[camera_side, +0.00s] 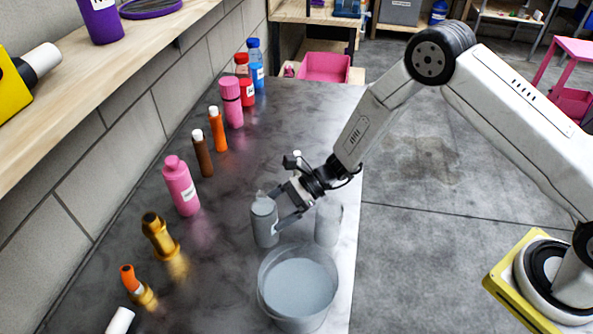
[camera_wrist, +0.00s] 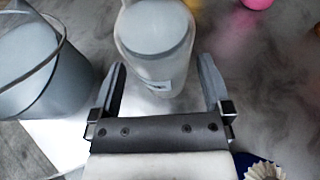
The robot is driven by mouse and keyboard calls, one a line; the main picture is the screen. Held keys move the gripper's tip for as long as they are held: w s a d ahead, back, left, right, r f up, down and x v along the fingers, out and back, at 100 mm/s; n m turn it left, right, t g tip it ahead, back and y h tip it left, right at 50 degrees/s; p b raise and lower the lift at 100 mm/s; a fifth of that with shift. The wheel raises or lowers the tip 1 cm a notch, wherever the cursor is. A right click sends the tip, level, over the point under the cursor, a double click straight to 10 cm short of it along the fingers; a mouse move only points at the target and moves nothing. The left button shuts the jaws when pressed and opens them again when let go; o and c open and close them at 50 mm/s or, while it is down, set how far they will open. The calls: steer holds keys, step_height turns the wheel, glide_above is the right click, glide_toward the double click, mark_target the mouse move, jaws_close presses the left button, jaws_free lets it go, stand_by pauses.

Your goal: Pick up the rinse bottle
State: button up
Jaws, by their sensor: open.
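A grey bottle (camera_side: 264,224), which I take to be the rinse bottle, stands upright on the dark counter, behind a grey bucket (camera_side: 272,296). In the wrist view the pale bottle (camera_wrist: 157,40) with a small label is straight ahead, between the lines of the two fingers. My gripper (camera_side: 270,212) is open at the bottle; its fingers also show in the wrist view (camera_wrist: 161,66), one toward each side of it. The jaws are not closed on it. I cannot tell whether a finger touches it.
A pale cylinder (camera_side: 328,222) stands right of the bottle. The bucket (camera_wrist: 45,85) is close on the left in the wrist view. A pink bottle (camera_side: 181,187) and several other bottles line the wall side. A wooden shelf (camera_side: 90,95) overhangs at left. A white pleated piece (camera_wrist: 263,171) shows lower right.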

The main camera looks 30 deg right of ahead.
mark_target(263, 194)
steer(key=shift+w+a+f, duration=0.1)
steer(key=shift+a+f, duration=0.45)
steer(key=shift+a, duration=0.15)
steer(key=shift+w+a+f, duration=0.1)
steer(key=shift+a+f, duration=0.4)
steer(key=shift+a, duration=0.2)
steer(key=shift+c, duration=0.2)
steer(key=shift+r, duration=0.1)
jaws_close()
steer(key=shift+r, duration=0.1)
steer(key=shift+r, duration=4.9)
